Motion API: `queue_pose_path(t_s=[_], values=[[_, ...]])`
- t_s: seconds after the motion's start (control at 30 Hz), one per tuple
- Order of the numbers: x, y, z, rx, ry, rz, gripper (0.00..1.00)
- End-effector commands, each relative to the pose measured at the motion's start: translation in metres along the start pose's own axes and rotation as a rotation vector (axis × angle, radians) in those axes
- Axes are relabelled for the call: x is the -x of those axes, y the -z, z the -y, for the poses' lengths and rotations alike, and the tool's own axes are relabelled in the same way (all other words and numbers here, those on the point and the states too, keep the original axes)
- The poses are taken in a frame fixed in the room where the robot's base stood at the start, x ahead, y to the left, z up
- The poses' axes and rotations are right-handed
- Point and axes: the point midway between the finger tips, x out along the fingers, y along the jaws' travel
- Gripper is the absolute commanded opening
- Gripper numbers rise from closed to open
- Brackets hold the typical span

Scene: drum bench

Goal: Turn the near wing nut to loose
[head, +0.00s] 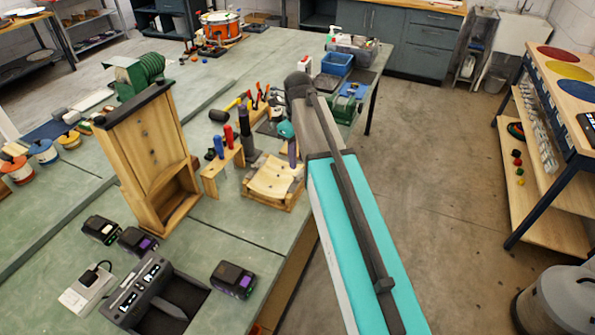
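I cannot make out the near wing nut in the head view; it is too small or hidden. A wooden cradle (272,186) with a curved top stands near the bench's right edge. My arm reaches up from the lower right and bends down at its far end. My gripper (292,153) seems to be at the back right of the cradle, partly hidden by my arm. Its fingers are too small to read as open or shut, and I cannot tell whether it touches anything. An orange drum (221,27) stands far off at the bench's back.
A tall wooden frame (150,150) stands left of the cradle. A small wooden rack (222,172) with screwdrivers is between them. Black battery packs (232,279) and a charger (150,297) lie at the front. A blue bin (337,64) is behind. Open floor lies right.

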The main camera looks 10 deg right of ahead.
Motion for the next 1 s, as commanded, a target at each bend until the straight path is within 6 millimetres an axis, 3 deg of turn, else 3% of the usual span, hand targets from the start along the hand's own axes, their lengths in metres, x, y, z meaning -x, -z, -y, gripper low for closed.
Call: queue_pose_path(t_s=[0.6,1.0], values=[[-0.059,0.000,-0.001,0.001,-0.001,-0.002,0.29],[-0.071,-0.001,-0.001,0.002,0.000,0.000,0.29]])
